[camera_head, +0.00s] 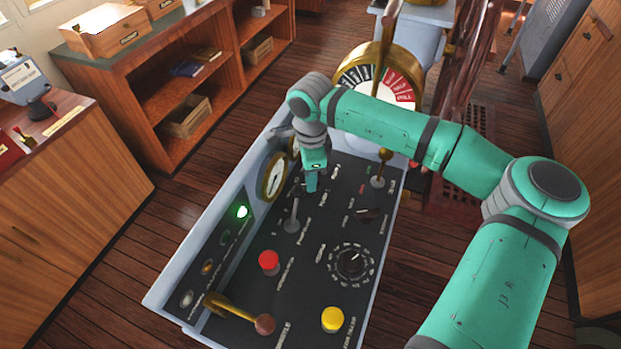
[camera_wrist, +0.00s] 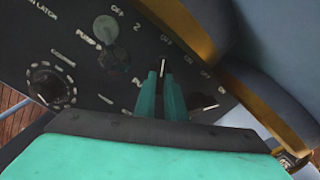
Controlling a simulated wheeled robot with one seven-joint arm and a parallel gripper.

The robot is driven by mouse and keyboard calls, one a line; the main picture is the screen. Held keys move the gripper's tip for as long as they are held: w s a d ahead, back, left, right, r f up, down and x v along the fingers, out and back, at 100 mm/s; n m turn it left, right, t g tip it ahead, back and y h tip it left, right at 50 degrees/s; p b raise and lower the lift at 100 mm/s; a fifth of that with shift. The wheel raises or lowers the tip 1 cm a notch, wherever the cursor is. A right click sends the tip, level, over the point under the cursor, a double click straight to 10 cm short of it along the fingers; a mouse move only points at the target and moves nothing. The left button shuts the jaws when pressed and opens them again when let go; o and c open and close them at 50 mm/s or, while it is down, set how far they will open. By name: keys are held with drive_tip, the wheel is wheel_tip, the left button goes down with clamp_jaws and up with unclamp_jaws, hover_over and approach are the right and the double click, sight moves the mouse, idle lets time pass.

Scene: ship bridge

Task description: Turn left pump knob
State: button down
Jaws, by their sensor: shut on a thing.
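My gripper (camera_head: 311,187) reaches down to the upper part of the dark sloping console panel (camera_head: 315,290). In the wrist view its two teal fingers (camera_wrist: 162,78) are close together, pinching a small dark knob. The knob is mostly hidden by the fingers; a short white mark (camera_wrist: 162,68) shows between the tips. Curved markings, including "OFF", are printed around this spot. In the head view the knob is hidden behind the gripper. I cannot read the label of the held knob.
The panel also bears a dark rotary dial (camera_head: 352,262), a red button (camera_head: 268,262) and a yellow button (camera_head: 332,319). A brass-rimmed gauge (camera_head: 273,177) rises at the panel's left edge.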

drive_tip(key=shift+w+d+r, duration=0.1)
drive_tip(key=shift+w+d, duration=0.05)
drive_tip(key=c, duration=1.8)
unclamp_jaws()
wheel_tip(320, 180, up, 11)
drive_tip(key=shift+f, duration=0.15)
